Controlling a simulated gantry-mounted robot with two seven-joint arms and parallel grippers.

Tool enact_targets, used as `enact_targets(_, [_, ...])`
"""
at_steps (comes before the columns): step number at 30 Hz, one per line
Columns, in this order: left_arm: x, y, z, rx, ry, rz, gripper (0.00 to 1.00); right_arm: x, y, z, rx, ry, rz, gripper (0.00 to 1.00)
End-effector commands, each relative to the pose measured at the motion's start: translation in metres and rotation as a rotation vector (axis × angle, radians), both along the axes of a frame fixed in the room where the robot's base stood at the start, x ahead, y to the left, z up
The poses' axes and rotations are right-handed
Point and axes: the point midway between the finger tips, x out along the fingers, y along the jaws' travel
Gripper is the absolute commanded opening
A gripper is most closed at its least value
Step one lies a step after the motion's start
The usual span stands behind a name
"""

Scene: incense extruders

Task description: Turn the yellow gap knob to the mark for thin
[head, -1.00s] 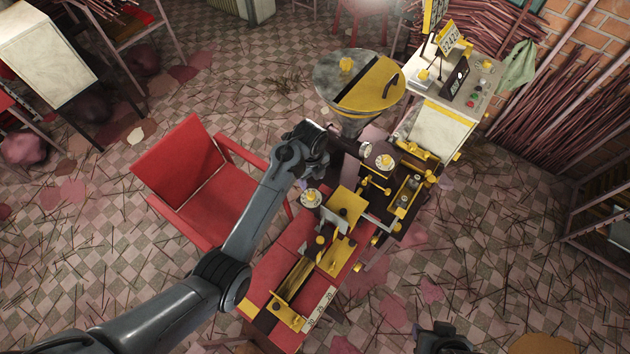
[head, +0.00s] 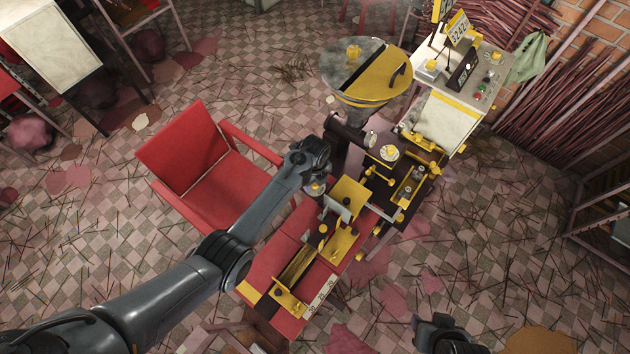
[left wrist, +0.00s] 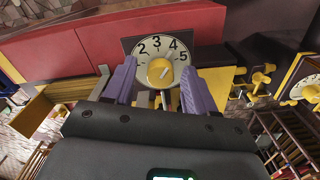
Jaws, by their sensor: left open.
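A yellow knob (left wrist: 160,72) sits at the centre of a white dial (left wrist: 146,48) with the numbers 2, 3, 4 and 5 showing. A short line on the knob points to the upper right, roughly towards the 4. My left gripper (left wrist: 157,88) is open, with its purple fingers on either side of the knob and apparently not closed on it. In the head view the left gripper (head: 318,165) is over this dial (head: 314,188), which it partly hides. I see no word for thin on the dial. My right gripper (head: 440,325) is at the bottom edge, its fingers unclear.
A second white dial with a yellow knob (head: 389,153) is on the machine to the right. A yellow-topped hopper (head: 374,75) stands behind the left gripper. A red chair (head: 190,150) is close to my left arm. Red panels and yellow guides (head: 310,255) lie in front.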

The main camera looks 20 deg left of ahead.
Motion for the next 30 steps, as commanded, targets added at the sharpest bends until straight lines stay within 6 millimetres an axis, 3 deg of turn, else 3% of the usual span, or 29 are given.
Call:
enact_targets(5, [0.0001, -0.0003, 0.0003, -0.001, -0.001, 0.000, 0.56, 0.0002, -0.0001, 0.0002, 0.000, -0.001, 0.000, 0.43])
enact_targets(16, [-0.0001, -0.0003, 0.0003, 0.000, 0.000, 0.000, 0.00, 0.0004, -0.0002, 0.0002, -0.001, -0.001, 0.000, 0.43])
enact_targets(30, [0.0002, -0.0006, 0.0020, -0.002, 0.001, 0.115, 0.00, 0.0004, -0.0003, 0.0069, -0.001, -0.001, 0.000, 0.43])
